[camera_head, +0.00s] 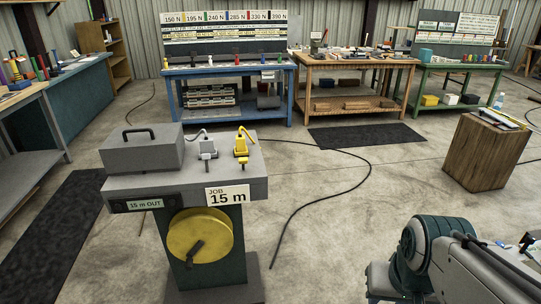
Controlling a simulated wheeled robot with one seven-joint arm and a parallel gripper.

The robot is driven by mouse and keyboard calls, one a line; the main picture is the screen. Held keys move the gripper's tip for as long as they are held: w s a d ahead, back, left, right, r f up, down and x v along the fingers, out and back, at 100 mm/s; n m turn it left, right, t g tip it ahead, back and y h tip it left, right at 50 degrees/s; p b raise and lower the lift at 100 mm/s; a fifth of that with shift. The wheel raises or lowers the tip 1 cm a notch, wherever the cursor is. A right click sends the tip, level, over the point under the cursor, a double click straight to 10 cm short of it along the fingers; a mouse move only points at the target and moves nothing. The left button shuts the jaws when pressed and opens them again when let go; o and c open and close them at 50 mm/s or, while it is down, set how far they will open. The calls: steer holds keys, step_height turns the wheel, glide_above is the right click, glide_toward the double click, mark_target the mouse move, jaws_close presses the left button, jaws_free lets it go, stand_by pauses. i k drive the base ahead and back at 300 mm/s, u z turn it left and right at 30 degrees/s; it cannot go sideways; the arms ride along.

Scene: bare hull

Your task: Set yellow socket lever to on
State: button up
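The yellow socket (241,149) stands on the grey top of a pedestal stand (187,185), near its right edge. Its thin yellow lever (247,133) slants upward from the socket; I cannot tell which position counts as on. A grey-white socket (207,149) with a similar lever stands just left of it. Part of my arm, grey and teal, shows at the lower right, well apart from the stand. My gripper is not visible in this view.
A grey box with a handle (142,152) sits on the stand's left side. A black cable (322,200) crosses the floor right of the stand. A wooden block (485,153) stands farther right.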

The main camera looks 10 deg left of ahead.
mark_target(242, 161)
steer(key=u, duration=0.6)
steer(key=i, duration=0.55)
steer(key=u, duration=0.85)
steer(key=i, duration=0.7)
steer(key=u, duration=0.05)
